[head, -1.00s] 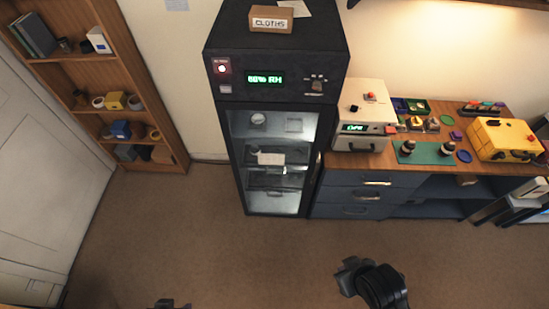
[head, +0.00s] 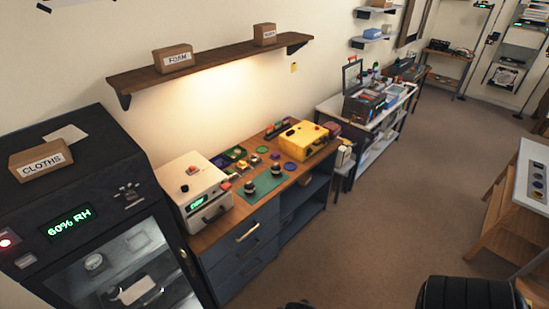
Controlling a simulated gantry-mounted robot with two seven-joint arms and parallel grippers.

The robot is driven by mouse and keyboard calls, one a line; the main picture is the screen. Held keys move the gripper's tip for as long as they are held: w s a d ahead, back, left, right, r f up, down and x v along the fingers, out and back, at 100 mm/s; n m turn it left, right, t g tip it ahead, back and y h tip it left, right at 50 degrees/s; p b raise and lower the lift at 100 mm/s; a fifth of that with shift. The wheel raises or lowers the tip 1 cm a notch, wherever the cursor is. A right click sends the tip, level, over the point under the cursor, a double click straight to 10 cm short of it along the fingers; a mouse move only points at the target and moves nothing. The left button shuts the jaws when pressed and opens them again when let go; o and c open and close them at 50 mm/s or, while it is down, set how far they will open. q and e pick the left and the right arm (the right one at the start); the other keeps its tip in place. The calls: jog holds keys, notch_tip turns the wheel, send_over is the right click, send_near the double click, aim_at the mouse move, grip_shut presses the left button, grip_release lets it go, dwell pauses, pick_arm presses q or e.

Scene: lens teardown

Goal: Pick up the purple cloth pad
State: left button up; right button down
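A small flat purple square (head: 275,156) lies on the wooden bench top; it looks like the purple cloth pad, though it is too small to see its texture. It is close to a round purple-blue disc (head: 290,167) and behind the green mat. No gripper is near it. A small dark piece at the bottom edge of the head view looks like the tip of my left gripper (head: 298,304); its fingers cannot be made out. A black ribbed part of my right arm shows at the bottom right, and its gripper fingers are not seen.
The bench top (head: 212,235) also holds a white box device (head: 193,188), a green mat (head: 262,186) with two dark cylinders, and a yellow case (head: 302,142). A black cabinet (head: 95,190) carries a CLOTHS box (head: 40,160). The floor (head: 375,215) before the bench is clear.

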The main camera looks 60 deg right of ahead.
jog(key=shift+c, duration=0.6)
grip_release()
jog(key=shift+w, duration=0.1)
